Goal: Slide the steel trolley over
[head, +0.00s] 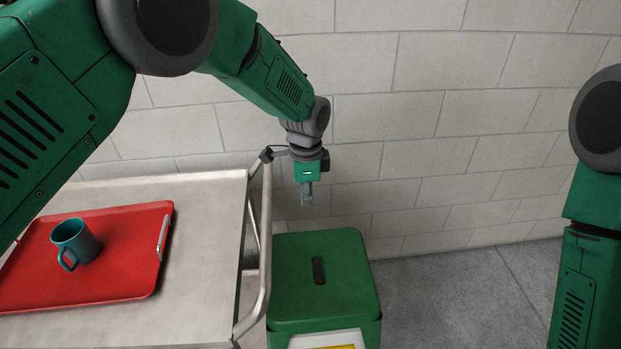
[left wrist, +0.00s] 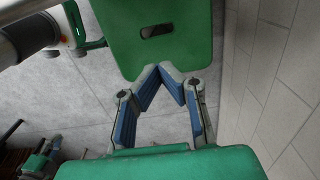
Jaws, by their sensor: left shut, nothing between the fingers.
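The steel trolley (head: 212,245) stands at the left in the head view, its bright metal top showing. Its tubular handle (head: 265,240) rises along its right end. My left gripper (head: 307,200) points down just right of the handle's far upper corner, above the green stool. It is shut and empty, and appears apart from the handle. In the left wrist view its blue-padded fingers (left wrist: 163,76) angle together over the stool. The trolley is not clearly seen there. My right forearm shows at the head view's right edge; its gripper is out of frame.
A red tray (head: 120,283) with a teal mug (head: 77,243) sits on the trolley. A green stool (head: 330,265) with a slot stands close to the handle's right; it also shows in the left wrist view (left wrist: 185,55). A block wall (head: 450,100) is behind. Grey floor (head: 450,295) is clear farther right.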

